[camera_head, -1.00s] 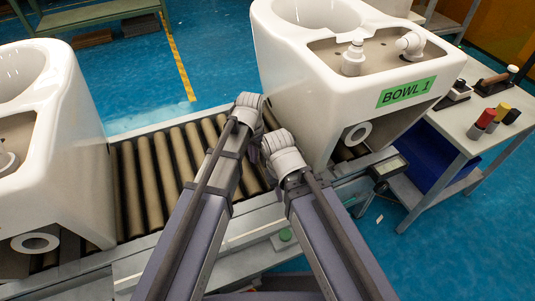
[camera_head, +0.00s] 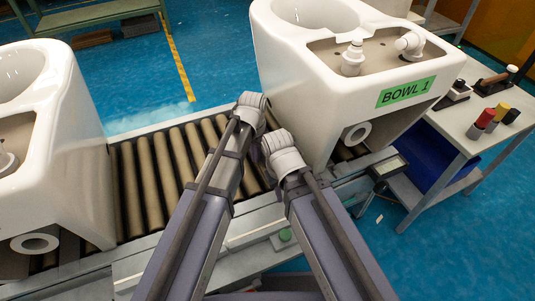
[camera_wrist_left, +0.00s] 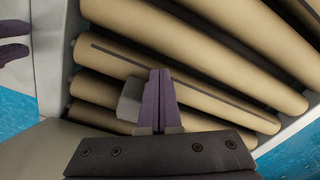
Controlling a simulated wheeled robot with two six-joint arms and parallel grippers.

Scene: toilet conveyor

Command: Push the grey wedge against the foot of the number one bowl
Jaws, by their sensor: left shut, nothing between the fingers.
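The white bowl marked BOWL 1 (camera_head: 310,90) stands on the roller conveyor (camera_head: 160,170) in the head view, right of my wrists. A small grey block, apparently the wedge (camera_wrist_left: 129,99), lies on the rollers in the left wrist view. My left gripper (camera_wrist_left: 159,85) is shut and empty, its purple fingers close beside the block's right side. I cannot tell whether they touch. Two purple fingers of my right gripper (camera_wrist_left: 12,40) show apart at that view's left edge. In the head view my wrists hide the fingertips and the wedge.
Another white bowl (camera_head: 75,150) stands on the conveyor at the left, with bare rollers between the bowls. A metal rail (camera_head: 240,230) runs along the near side. A workbench (camera_head: 460,125) with tools and coloured cans stands at the right.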

